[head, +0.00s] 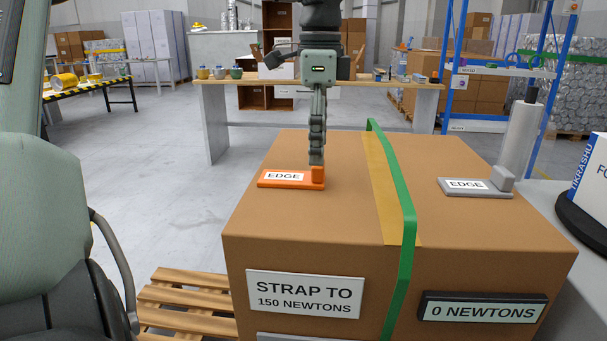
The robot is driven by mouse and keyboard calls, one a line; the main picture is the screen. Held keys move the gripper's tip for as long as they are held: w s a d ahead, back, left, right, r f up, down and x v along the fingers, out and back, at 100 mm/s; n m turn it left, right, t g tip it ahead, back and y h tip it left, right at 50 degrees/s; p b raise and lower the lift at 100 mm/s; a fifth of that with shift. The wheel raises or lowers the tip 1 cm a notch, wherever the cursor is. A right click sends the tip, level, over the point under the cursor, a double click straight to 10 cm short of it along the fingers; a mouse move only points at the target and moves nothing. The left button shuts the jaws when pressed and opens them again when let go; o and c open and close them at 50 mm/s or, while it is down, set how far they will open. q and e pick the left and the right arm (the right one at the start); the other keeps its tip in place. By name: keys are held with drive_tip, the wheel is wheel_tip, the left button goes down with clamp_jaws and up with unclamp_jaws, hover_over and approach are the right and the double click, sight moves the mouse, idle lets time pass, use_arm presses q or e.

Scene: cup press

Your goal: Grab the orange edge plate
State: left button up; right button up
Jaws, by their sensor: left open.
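The orange edge plate (284,179) lies flat on top of the cardboard box (330,215), left of the green strap (405,205). It has a white "EDGE" label and a raised orange block (318,175) at its right end. My left gripper (317,158) points straight down over that block. Its fingers show edge-on, one behind the other, with the tips at the block's top. Whether they touch it or straddle it, I cannot tell. A grey edge plate (475,188), also labelled "EDGE", lies on the box right of the strap. My right gripper is not in view.
The box front carries a "STRAP TO 150 NEWTONS" sign (304,294) and a "0 NEWTONS" display (483,311). The strap stands up from the box top. A wooden pallet (185,300) is at lower left. A table (240,90) with cups stands behind.

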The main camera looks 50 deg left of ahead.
sight(292, 171)
use_arm(q)
wheel_tip(292, 171, down, 5)
drive_tip(key=shift+w+d+r, duration=0.15)
drive_tip(key=shift+r, duration=0.05)
drive_tip(key=c, duration=1.2)
